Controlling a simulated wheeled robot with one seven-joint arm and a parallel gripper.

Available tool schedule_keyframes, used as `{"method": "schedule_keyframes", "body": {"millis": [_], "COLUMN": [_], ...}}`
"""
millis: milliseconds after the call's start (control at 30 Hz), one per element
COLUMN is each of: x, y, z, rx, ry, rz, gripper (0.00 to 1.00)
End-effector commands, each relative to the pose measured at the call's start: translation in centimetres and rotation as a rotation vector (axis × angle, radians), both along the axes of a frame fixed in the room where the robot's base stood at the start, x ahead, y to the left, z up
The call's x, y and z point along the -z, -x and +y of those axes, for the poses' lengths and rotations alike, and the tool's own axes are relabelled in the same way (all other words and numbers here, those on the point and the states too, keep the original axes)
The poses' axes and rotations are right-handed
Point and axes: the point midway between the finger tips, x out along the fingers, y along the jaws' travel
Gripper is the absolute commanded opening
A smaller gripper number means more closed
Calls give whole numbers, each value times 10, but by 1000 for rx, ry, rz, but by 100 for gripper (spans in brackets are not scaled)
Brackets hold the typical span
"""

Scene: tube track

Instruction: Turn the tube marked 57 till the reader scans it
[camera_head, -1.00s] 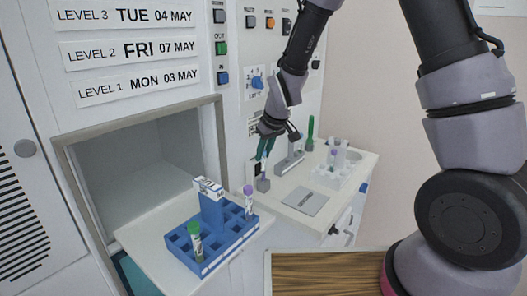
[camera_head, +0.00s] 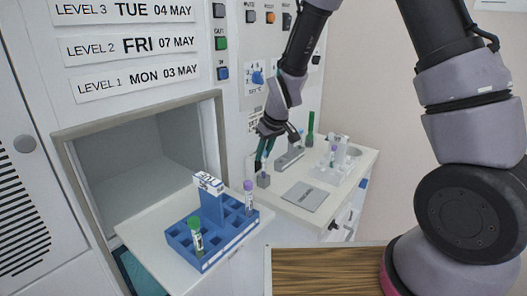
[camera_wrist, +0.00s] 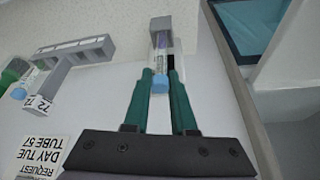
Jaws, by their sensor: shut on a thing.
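My gripper (camera_wrist: 160,74) has green fingers shut on a clear tube (camera_wrist: 153,57) with a light blue end (camera_wrist: 160,86), nearest the wrist camera. The tube stands in a small grey holder (camera_wrist: 160,24). Its number cannot be read. In the head view my gripper (camera_head: 262,160) points down over the same grey holder (camera_head: 263,180) on the white ledge (camera_head: 277,204), and the tube is mostly hidden. A card reading "REQUEST DAY TUE TUBE 57" (camera_wrist: 40,155) shows in the wrist view. I cannot tell for sure which part is the reader.
A grey plate (camera_head: 304,196) lies in front. A blue rack (camera_head: 211,257) with tubes sits on the pulled-out shelf at left.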

Motion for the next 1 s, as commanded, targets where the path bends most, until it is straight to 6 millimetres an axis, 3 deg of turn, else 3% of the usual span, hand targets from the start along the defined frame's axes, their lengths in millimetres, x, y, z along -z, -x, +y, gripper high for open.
{"method": "schedule_keyframes", "body": {"millis": [200,233,300,1000], "x": [0,0,0,-3], "y": [0,0,0,1], "z": [0,0,0,2], "rx": [0,0,0,-4], "ry": [0,0,0,-2], "rz": [0,0,0,-2], "gripper": [0,36,59,59]}}
